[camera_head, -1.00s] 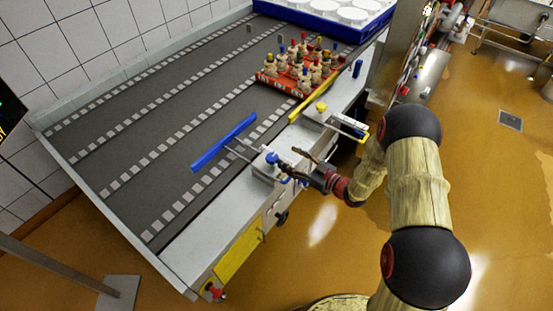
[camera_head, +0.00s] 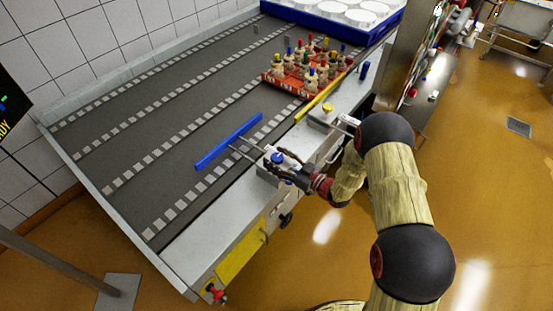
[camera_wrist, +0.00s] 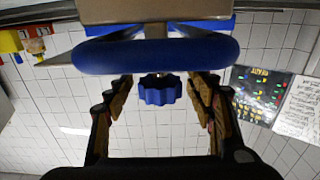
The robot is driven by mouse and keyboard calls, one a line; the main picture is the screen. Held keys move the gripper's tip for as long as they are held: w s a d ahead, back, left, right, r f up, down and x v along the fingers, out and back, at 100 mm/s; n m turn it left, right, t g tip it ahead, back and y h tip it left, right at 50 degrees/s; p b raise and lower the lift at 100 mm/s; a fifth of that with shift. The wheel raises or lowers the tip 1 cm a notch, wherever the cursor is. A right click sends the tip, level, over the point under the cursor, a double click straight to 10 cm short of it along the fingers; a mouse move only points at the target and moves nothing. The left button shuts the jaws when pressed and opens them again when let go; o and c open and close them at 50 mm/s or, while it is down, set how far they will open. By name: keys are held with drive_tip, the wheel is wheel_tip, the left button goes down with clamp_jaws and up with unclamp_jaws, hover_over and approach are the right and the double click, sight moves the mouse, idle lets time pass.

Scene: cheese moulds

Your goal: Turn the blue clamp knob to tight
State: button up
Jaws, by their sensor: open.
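A scalloped blue knob (camera_wrist: 160,90) shows in the wrist view between the two fingers of my gripper (camera_wrist: 161,98). A gap shows on each side of it, so the fingers are open and apart from it. In the head view the blue knob (camera_head: 277,158) is on the metal clamp block (camera_head: 268,171) at the table's near edge, and my gripper (camera_head: 284,168) is right at it. My fingers partly hide the block. A larger rounded blue part (camera_wrist: 155,54) crosses the upper wrist view, close to the camera.
A blue guide bar (camera_head: 228,142) extends over the grey conveyor (camera_head: 150,130) from the clamp. A red crate (camera_head: 290,87) of capped pieces and a blue tray (camera_head: 338,31) are farther back.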

drive_tip(key=c, duration=0.3)
drive_tip(key=c, duration=0.8)
drive_tip(key=shift+c, duration=0.3)
